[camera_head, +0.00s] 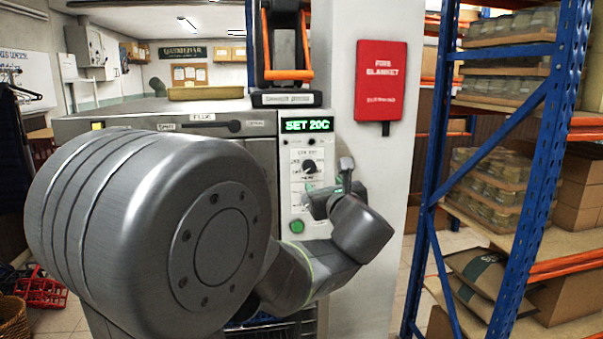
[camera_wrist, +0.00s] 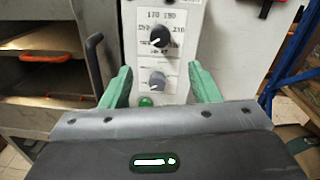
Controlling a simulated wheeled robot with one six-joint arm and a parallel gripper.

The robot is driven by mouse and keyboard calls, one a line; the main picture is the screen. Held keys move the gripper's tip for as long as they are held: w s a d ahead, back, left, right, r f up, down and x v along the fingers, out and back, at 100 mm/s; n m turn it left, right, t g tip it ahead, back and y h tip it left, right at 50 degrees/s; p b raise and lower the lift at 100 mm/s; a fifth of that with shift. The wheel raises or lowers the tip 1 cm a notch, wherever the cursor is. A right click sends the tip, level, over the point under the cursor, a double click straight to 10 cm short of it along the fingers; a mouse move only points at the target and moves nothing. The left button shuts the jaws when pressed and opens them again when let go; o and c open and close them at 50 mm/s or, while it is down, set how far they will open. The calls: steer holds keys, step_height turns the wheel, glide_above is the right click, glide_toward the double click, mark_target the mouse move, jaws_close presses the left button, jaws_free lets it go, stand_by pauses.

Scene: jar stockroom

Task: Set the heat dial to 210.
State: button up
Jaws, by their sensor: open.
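The heat dial (camera_head: 310,166) is a black knob on the white control panel, under a green display (camera_head: 307,125) reading "SET 20C". In the wrist view the dial (camera_wrist: 161,37) is ringed by small numbers, "170" and "180" among them, not all legible. Its white mark points to the lower left. A grey lower knob (camera_wrist: 156,82) sits below it. My gripper (camera_wrist: 160,84) is open, its green fingers spread to either side of the lower knob in that view, with nothing between them. In the head view my gripper (camera_head: 312,197) is in front of the panel, below the heat dial.
A green button (camera_head: 297,226) is low on the panel; it also shows in the wrist view (camera_wrist: 146,101). An oven handle (camera_wrist: 94,62) stands left of the panel. A blue shelf rack (camera_head: 540,110) and a red fire blanket case (camera_head: 381,80) are to the right.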

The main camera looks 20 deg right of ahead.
mark_target(310, 169)
steer(key=w+d+p, duration=0.1)
steer(key=w, duration=0.3)
steer(key=w+p, duration=0.1)
steer(key=w, duration=0.3)
steer(key=w+d, duration=0.1)
steer(key=w, duration=0.4)
steer(key=shift+d+p, duration=0.35)
steer(key=shift+p, duration=0.05)
steer(key=shift+c, duration=0.5)
steer(key=c, duration=0.9)
